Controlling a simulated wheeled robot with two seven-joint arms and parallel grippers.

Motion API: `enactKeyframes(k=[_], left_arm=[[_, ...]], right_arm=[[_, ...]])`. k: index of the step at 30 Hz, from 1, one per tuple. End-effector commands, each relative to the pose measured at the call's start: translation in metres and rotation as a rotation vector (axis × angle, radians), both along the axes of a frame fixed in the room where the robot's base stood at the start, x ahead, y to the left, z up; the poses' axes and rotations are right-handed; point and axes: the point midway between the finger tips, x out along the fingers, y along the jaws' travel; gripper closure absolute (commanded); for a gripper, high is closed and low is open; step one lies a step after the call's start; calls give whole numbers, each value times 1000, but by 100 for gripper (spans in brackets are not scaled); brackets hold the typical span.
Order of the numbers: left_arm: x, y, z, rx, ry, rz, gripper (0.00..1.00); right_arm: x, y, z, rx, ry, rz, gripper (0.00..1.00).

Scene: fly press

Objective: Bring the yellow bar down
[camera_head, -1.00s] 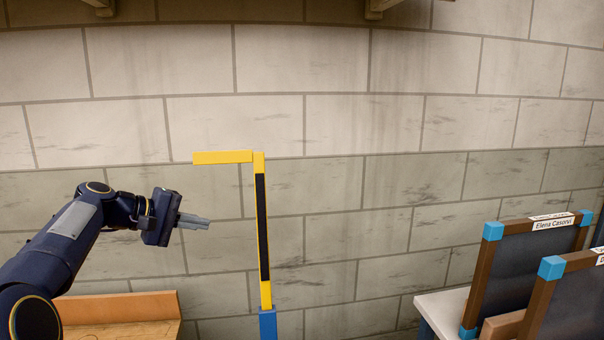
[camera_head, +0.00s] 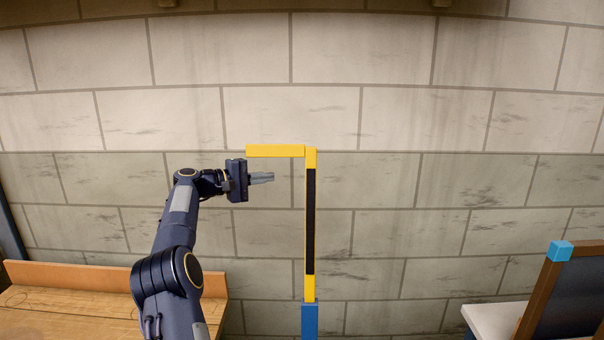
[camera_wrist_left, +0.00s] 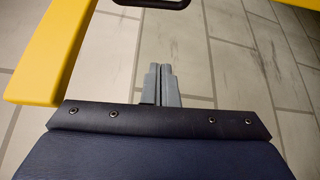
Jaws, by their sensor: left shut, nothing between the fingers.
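The yellow bar (camera_head: 275,151) is level and juts left from the top of a yellow upright with a black strip (camera_head: 310,220). The upright stands on a blue post (camera_head: 309,320). My left gripper (camera_head: 270,178) points right, just below the bar in the picture and left of the upright. Its fingers are together and empty; I see no contact. In the left wrist view, a yellow beam (camera_wrist_left: 50,50) runs along the left, and the shut fingers (camera_wrist_left: 162,75) point toward a dark handle-like loop (camera_wrist_left: 150,3) at the top edge. My right gripper is not seen.
A wooden bench (camera_head: 70,280) stands at lower left, behind my left arm. A white-topped table (camera_head: 492,318) and a brown-framed dark board with a blue corner (camera_head: 560,251) are at lower right. A block wall (camera_head: 420,180) closes the back.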

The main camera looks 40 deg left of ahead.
Motion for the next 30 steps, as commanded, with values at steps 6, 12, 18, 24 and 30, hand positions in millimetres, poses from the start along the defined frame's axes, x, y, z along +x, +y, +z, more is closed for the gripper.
enactKeyframes(k=[6,12,18,24,30], left_arm=[[47,-18,-1,-1,0,-4,100],[81,-30,-4,0,0,-2,100],[104,-39,-9,2,-1,1,100],[94,-48,-8,1,0,1,100],[84,-60,-4,1,0,1,100]], right_arm=[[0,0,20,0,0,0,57],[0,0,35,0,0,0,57],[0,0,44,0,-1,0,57],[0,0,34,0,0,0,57],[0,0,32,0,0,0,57]])
